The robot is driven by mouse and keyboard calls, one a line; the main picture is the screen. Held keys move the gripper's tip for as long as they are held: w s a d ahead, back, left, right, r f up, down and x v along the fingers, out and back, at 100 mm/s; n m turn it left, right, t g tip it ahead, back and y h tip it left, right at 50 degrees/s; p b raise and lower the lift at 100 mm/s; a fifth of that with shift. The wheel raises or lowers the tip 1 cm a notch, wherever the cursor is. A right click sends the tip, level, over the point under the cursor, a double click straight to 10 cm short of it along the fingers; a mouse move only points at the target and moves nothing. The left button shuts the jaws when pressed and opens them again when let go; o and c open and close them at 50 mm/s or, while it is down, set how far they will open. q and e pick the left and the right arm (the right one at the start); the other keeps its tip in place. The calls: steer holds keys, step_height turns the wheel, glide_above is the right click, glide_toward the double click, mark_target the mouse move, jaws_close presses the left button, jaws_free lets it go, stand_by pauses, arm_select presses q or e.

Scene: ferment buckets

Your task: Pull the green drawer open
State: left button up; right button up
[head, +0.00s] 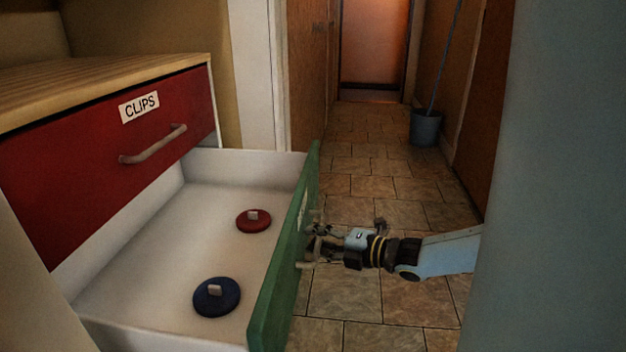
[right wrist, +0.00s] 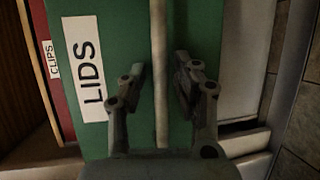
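The green drawer (head: 283,268) stands pulled well out below the red drawer, its white inside showing. In it lie a red lid (head: 253,221) and a blue lid (head: 217,297). My right gripper (head: 312,245) is at the outer face of the green front. In the right wrist view, the pale bar handle (right wrist: 160,45) runs between the two fingers of my right gripper (right wrist: 161,78). The fingers are apart, with a gap on each side of the handle. A white LIDS label (right wrist: 86,68) is beside it. My left gripper is not in view.
The red CLIPS drawer (head: 105,150) is shut above, under a wooden top (head: 100,85). A tiled floor (head: 385,185) runs clear down the corridor. A blue bucket (head: 426,128) with a pole in it stands by the far right wall.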

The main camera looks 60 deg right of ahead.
steer(key=shift+s, duration=0.2)
steer(key=s, duration=0.3)
steer(key=s+r, duration=0.1)
steer(key=s, duration=0.3)
steer(key=s+r, duration=0.1)
steer(key=s, duration=0.3)
steer(key=shift+s+r, duration=0.1)
steer(key=shift+s, duration=0.1)
